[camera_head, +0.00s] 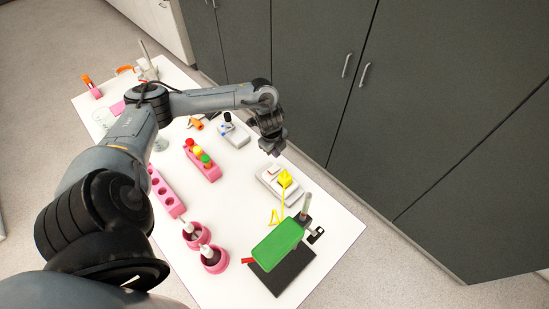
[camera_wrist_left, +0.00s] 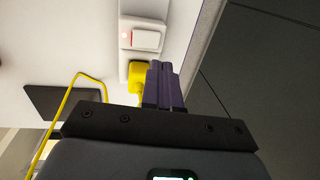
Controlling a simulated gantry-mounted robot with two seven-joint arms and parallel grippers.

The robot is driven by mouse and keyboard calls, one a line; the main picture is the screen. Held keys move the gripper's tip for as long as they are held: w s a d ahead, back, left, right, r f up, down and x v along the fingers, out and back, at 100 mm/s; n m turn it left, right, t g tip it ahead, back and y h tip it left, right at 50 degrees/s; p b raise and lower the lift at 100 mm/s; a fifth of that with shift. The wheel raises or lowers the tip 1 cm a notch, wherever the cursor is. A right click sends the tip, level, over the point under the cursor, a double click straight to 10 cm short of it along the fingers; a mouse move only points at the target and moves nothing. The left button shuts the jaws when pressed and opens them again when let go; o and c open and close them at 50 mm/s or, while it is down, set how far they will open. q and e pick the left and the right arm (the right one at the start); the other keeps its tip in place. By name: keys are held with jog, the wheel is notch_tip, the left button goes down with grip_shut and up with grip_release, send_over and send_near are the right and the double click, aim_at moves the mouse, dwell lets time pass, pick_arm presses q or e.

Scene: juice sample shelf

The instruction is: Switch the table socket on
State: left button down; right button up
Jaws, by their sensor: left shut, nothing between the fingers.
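The table socket (camera_head: 268,181) is a pale block near the right edge of the white table, with a yellow plug (camera_head: 285,178) and yellow cable. In the left wrist view the socket's white rocker switch (camera_wrist_left: 146,39) shows, with a small reddish dot beside it; I cannot tell which way the rocker is set. The yellow plug (camera_wrist_left: 138,72) is partly hidden by my fingers there. My left gripper (camera_head: 275,151) is shut and empty, just beyond the socket in the head view. Its shut fingers (camera_wrist_left: 161,74) show near the plug; contact is unclear. My right gripper is not in view.
A green panel (camera_head: 278,244) over a black base (camera_head: 287,272) stands near the socket. A pink rack (camera_head: 203,166) with coloured caps, two pink round holders (camera_head: 213,259) and a grey-white device (camera_head: 235,134) stand nearby. Dark cabinets (camera_head: 330,90) are beyond the table.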

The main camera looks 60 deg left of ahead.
pick_arm(q)
notch_tip(320, 180, up, 6)
jog(key=shift+w+b, duration=0.35)
jog(key=shift+a, duration=0.1)
